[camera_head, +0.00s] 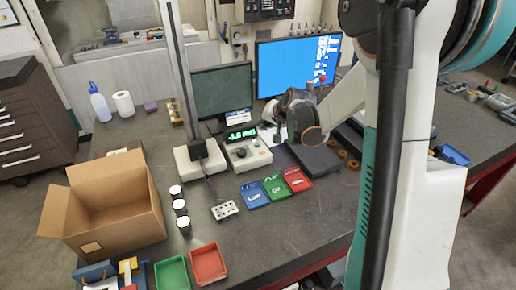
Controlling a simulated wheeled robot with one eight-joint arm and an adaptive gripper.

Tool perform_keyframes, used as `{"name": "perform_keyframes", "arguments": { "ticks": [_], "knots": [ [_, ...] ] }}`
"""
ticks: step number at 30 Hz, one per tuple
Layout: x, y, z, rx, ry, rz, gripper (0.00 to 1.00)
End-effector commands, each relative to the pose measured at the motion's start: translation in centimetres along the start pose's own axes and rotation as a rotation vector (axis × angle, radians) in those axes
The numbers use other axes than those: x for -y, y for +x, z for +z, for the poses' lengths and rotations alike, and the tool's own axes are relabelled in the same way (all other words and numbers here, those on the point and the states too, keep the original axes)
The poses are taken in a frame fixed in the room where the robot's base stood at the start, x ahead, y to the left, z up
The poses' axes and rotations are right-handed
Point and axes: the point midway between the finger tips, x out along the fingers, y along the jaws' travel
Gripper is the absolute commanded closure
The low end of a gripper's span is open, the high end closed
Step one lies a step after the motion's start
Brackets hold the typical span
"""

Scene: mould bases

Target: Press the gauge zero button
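The gauge's control box (246,153) is white with a lit green display (241,134) and a few small buttons on its top face. It stands on the grey table, just right of the tall height gauge (201,156) with its upright column. Which button is the zero button is too small to tell. My gripper (268,118) is dark and hangs just right of and above the box, near the display. It appears apart from the buttons. Its fingertips are small and partly merge with the dark background, so their opening is unclear.
An open cardboard box (105,208) stands at the left. Two monitors (298,66) stand behind. Bare table lies at front middle.

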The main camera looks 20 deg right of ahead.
Motion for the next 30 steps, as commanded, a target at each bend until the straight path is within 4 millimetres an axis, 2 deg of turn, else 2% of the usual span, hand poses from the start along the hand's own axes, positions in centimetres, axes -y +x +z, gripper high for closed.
{"name": "perform_keyframes", "arguments": {
  "ticks": [5, 20, 30],
  "knots": [
    [-0.9, 0.8, -0.1, -0.002, 0.027, -0.001, 1.0],
    [-1.1, 1.1, 0.1, -0.003, 0.029, -0.001, 1.0],
    [-2.7, 3.4, 1.8, -0.003, 0.028, -0.001, 1.0]
  ]
}}
